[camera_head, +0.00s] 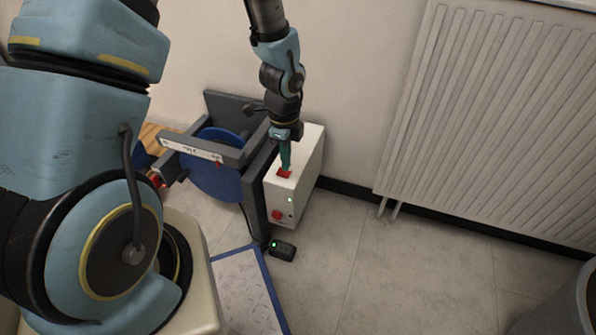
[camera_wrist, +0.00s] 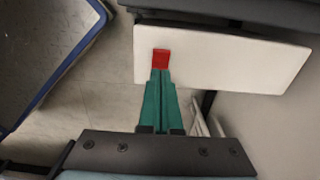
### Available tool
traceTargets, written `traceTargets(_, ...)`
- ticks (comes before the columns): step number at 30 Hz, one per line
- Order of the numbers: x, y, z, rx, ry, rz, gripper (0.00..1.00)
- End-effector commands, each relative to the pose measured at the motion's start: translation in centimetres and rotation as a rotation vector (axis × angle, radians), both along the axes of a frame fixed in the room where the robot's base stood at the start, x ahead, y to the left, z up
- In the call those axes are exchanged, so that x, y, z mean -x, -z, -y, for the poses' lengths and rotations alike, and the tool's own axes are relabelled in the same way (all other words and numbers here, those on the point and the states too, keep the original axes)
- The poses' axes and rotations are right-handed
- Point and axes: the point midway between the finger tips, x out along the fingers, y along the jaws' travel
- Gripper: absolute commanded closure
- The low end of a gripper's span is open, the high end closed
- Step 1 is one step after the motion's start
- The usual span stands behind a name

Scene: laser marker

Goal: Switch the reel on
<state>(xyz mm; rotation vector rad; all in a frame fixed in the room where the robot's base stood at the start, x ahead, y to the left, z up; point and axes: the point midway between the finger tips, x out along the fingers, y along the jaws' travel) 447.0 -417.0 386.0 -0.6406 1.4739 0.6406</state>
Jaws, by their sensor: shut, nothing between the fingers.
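The reel is a dark grey frame with a blue disc (camera_head: 212,178) against the wall. A white control box (camera_head: 308,165) is attached to its right side. A red switch (camera_head: 284,173) sits on the box's top face, and it also shows in the wrist view (camera_wrist: 160,58). A red round button (camera_head: 277,215) and green lights are on the box's front. My gripper (camera_head: 285,165) points down with its green fingers shut and empty. In the wrist view the fingertips (camera_wrist: 160,72) are right at the red switch's near edge; I cannot tell whether they touch it.
A black pedal-like unit with a green light (camera_head: 282,249) lies on the floor before the box. A blue-edged plate (camera_head: 243,290) lies beside it. A radiator (camera_head: 480,110) is on the right wall, and a grey bin (camera_head: 565,310) stands at lower right. The middle floor is clear.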

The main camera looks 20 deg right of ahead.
Motion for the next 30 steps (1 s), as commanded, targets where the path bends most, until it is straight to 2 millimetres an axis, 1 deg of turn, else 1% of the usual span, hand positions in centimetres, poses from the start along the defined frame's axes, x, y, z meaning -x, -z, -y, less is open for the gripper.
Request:
traceTargets(1,0.0,-0.8,0.0,0.0,0.0,0.0,1.0)
traceTargets(18,0.0,-5.0,0.0,0.0,-0.001,0.0,1.0)
traceTargets(30,0.0,-5.0,0.0,0.0,-0.001,0.0,1.0)
